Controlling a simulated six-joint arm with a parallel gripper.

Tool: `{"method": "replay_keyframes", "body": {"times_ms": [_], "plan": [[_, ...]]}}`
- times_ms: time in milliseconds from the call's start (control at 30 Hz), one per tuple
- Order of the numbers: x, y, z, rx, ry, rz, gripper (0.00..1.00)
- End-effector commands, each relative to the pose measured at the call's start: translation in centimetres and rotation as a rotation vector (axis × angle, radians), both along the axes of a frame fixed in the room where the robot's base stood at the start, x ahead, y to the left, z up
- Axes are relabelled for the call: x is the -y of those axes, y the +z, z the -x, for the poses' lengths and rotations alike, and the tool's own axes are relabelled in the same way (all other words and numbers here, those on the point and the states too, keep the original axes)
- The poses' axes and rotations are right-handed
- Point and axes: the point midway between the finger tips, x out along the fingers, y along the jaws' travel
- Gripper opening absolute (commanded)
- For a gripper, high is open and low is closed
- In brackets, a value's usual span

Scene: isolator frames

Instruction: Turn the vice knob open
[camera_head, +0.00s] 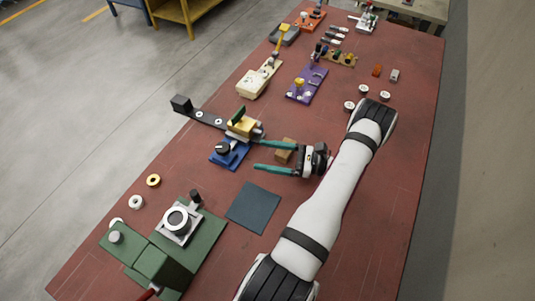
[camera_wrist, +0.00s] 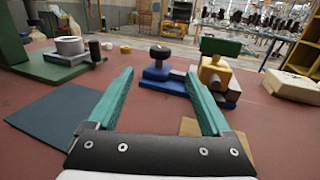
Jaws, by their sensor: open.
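A small blue vice (camera_head: 230,157) stands on the red-brown table, left of my gripper in the head view. A yellow block (camera_head: 243,126) with a green piece on top (camera_wrist: 220,47) sits right beside the blue body. My gripper (camera_head: 259,154) is open and empty. Its two teal fingers point toward the vice.
A dark square mat (camera_head: 253,207) lies flat in front of the vice. A green machine (camera_head: 160,250) stands at lower left. A black bar (camera_head: 207,119) runs out behind the vice. Purple and cream fixtures stand farther back.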

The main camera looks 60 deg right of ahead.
Motion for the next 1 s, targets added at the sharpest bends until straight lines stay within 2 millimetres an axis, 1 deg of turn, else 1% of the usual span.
{"method": "replay_keyframes", "body": {"times_ms": [67, 133, 167, 200, 267, 300, 367, 400, 467, 500, 533, 600, 700, 767, 833, 867, 967, 1000], "plan": [[0.0, 0.0, 0.0, 0.000, 0.001, 0.000, 0.83], [-0.4, 0.3, -0.5, -0.026, 0.043, -0.009, 0.83], [-0.8, 0.7, -1.0, -0.058, 0.090, -0.020, 0.83], [-1.7, 1.4, -1.8, -0.133, 0.184, -0.041, 0.83], [-3.5, 2.7, -3.3, -0.320, 0.359, -0.069, 0.83], [-4.6, 3.6, -4.1, -0.490, 0.469, -0.070, 0.83], [-5.6, 5.1, -5.0, -0.766, 0.563, -0.035, 0.83], [-5.8, 6.3, -5.6, -0.946, 0.576, 0.015, 0.83], [-5.5, 8.5, -6.7, -1.190, 0.520, 0.122, 0.83], [-5.1, 10.3, -7.7, -1.313, 0.442, 0.204, 0.83], [-4.8, 11.6, -8.4, -1.380, 0.373, 0.260, 0.83], [-4.2, 14.6, -10.1, -1.466, 0.213, 0.370, 0.83], [-3.8, 17.4, -11.7, -1.496, 0.055, 0.452, 0.83], [-3.7, 18.0, -12.1, -1.499, 0.012, 0.467, 0.83], [-3.7, 17.4, -12.1, -1.502, -0.001, 0.468, 0.83], [-3.7, 16.8, -12.1, -1.503, -0.001, 0.466, 0.83], [-3.7, 14.1, -12.0, -1.506, 0.002, 0.462, 0.83], [-3.8, 12.8, -12.0, -1.506, 0.003, 0.460, 0.83]]}}
